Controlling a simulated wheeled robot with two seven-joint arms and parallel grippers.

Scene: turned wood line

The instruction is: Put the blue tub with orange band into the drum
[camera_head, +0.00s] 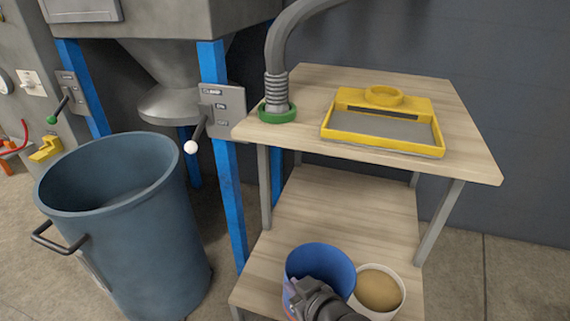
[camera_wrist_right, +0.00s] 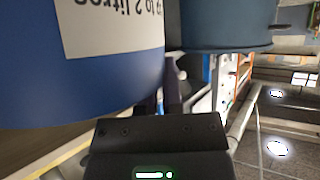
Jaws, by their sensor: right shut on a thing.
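The blue tub (camera_head: 320,258) stands on the lower shelf of the wooden stand, open at the top. A sliver of orange shows low on its near left side; the rest of the band is hidden. My right gripper (camera_head: 298,292) is shut on the tub's near side. In the right wrist view the tub (camera_wrist_right: 80,95) fills the left, with a white label upside down, beside the gripper fingers (camera_wrist_right: 173,88). The drum (camera_head: 140,235) is a large blue-grey bin on the floor at left, open at the top. It also shows in the right wrist view (camera_wrist_right: 225,25). My left gripper is out of view.
A white tub with tan contents (camera_head: 378,290) stands close to the blue tub's right. The upper shelf (camera_head: 300,85) holds a yellow tray (camera_head: 385,148) and a hose end with a green ring (camera_head: 277,112). A blue post (camera_head: 230,190) rises between drum and stand.

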